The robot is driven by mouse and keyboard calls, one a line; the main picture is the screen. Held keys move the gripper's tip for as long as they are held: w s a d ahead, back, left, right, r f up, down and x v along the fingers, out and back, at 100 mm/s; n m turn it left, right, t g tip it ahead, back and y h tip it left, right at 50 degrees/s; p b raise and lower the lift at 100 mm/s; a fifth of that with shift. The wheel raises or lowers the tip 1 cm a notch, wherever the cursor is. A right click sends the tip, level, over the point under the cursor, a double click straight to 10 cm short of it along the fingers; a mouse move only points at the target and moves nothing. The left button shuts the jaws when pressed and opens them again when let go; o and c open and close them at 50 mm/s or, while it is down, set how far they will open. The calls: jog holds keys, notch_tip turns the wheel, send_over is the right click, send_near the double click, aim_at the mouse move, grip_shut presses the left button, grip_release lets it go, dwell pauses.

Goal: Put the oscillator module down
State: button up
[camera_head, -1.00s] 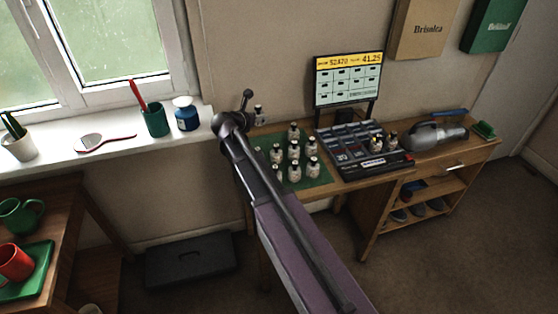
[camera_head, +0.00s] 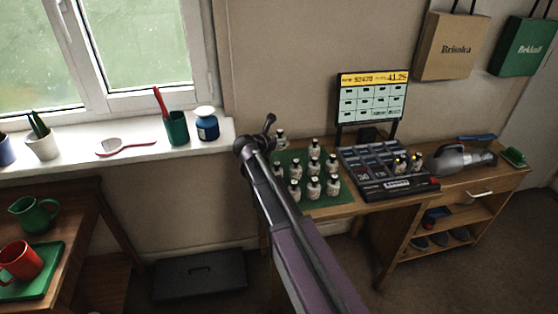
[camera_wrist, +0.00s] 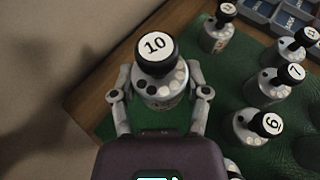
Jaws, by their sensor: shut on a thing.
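The module labelled 10 (camera_wrist: 162,88) is a white bottle-like piece with a black knob and a round white cap. My gripper (camera_wrist: 160,95) is shut on it, one finger on each side, in the wrist view. It looks upright at the back left corner of the green mat (camera_wrist: 240,70). I cannot tell whether its base touches the surface. In the head view a module (camera_head: 281,138) beside my arm's end looks like the held one; my fingers are hidden there. Several like modules stand on the mat, including 7 (camera_wrist: 283,80) and 6 (camera_wrist: 257,127).
A black tray with compartments (camera_head: 385,187) stands right of the mat, below a monitor (camera_head: 372,98). A grey handheld device (camera_head: 462,160) lies further right on the wooden desk (camera_head: 345,211). The window sill (camera_head: 75,172) is to the left.

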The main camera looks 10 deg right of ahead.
aim_at(279, 160)
jog(key=shift+f+b, duration=0.65)
jog(key=shift+f, duration=0.35)
jog(key=shift+f, duration=0.1)
jog(key=shift+f+b, duration=1.8)
jog(key=shift+b, duration=0.1)
jog(key=shift+f, duration=0.15)
jog(key=o, duration=0.9)
jog(key=shift+r, duration=0.2)
jog(key=shift+s+a+r+p, duration=0.3)
jog(key=shift+s+a, duration=0.05)
jog(key=p+v, duration=0.4)
jog(key=v, duration=0.7)
jog(key=shift+w, duration=0.1)
